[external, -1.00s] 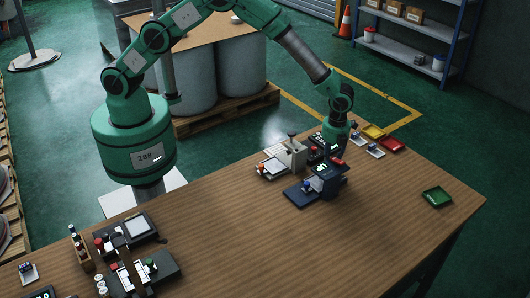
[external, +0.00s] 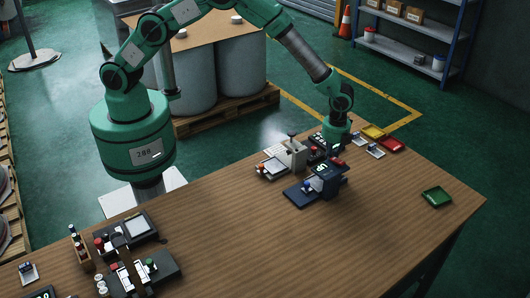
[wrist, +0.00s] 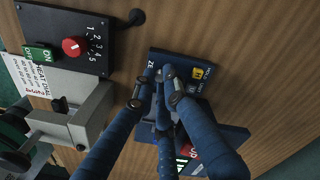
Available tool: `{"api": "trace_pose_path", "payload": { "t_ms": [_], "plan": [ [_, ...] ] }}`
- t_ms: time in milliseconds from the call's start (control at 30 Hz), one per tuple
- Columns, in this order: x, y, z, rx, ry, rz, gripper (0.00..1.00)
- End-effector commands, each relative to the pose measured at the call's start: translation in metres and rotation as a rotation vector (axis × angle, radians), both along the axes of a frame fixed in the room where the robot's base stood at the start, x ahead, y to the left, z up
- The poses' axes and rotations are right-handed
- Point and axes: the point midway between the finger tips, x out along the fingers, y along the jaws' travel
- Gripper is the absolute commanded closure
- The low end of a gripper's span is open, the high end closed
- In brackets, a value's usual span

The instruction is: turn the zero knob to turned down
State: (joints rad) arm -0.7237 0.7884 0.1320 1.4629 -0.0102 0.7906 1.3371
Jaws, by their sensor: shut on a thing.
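The blue panel (wrist: 205,62) in the wrist view carries the letters "ZE", cut off by my fingers, and a yellow mark. My gripper (wrist: 166,84) is over this panel, its blue fingers closed together at the spot beside the letters. The zero knob is hidden between the fingertips, so its angle cannot be read. In the external view my gripper (external: 334,150) reaches down behind the dark blue device (external: 326,184), and its fingertips are mostly hidden there.
A black panel (wrist: 100,30) with a red numbered knob (wrist: 74,47) and a green ON switch (wrist: 39,54) lies close left in the wrist view. Coloured trays (external: 391,144) stand at the back right. A green tray (external: 436,197) lies at right. The table's middle is clear.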

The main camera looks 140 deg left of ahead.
Motion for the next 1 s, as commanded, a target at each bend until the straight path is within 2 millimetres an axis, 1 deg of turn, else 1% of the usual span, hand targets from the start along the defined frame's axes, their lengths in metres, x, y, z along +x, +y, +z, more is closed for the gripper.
{"api": "trace_pose_path", "payload": {
  "t_ms": [133, 467, 500, 567, 1000],
  "plan": [
    [0.0015, -0.0006, 0.001, 0.0, -0.002, 0.067, 1.0],
    [0.002, -0.0006, 0.0004, 0.001, -0.002, 0.078, 1.0],
    [0.0021, -0.0007, 0.0005, 0.001, -0.002, 0.077, 0.81],
    [0.0019, -0.0007, 0.0004, 0.001, -0.002, 0.077, 0.7],
    [0.0014, -0.0006, 0.0002, 0.0, -0.002, 0.077, 0.7]
  ]
}}
